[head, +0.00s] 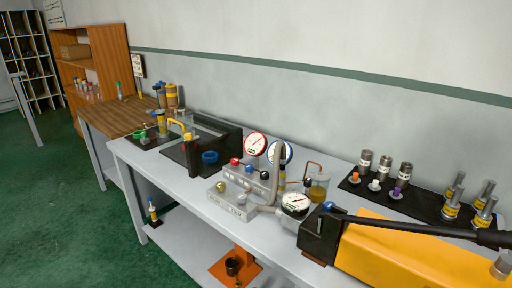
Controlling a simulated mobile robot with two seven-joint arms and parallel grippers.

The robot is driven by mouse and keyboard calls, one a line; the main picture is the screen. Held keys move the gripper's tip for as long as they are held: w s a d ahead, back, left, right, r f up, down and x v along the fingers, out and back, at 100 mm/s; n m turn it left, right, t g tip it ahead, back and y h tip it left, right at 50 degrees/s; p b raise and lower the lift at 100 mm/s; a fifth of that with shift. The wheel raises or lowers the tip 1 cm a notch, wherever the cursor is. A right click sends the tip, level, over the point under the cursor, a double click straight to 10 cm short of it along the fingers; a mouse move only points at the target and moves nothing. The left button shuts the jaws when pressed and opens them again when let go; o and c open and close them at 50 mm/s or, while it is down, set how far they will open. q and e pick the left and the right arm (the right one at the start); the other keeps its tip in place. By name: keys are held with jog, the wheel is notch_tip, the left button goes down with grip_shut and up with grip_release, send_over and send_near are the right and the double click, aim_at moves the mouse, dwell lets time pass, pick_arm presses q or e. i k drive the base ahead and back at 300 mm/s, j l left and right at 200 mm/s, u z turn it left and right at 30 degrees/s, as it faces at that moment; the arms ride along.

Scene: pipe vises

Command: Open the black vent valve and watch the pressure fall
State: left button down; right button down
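A grey valve manifold (238,196) stands on the middle bench. It carries small ball-shaped knobs, including a red knob (234,161) and a dark knob (264,175) that looks like the black vent valve. Whether the valve is open or shut is too small to tell. A red-rimmed gauge (255,144) and a blue-rimmed gauge (280,152) rise behind the manifold. A dark-rimmed gauge (295,203) sits to its right by the pump. The needle readings cannot be made out. Neither of my grippers is in view.
A yellow pump (415,252) with a long black handle (420,228) fills the bench's right front. A black mat (425,205) holds several metal fittings behind it.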

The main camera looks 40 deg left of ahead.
aim_at(264, 175)
jog(key=u, duration=1.3)
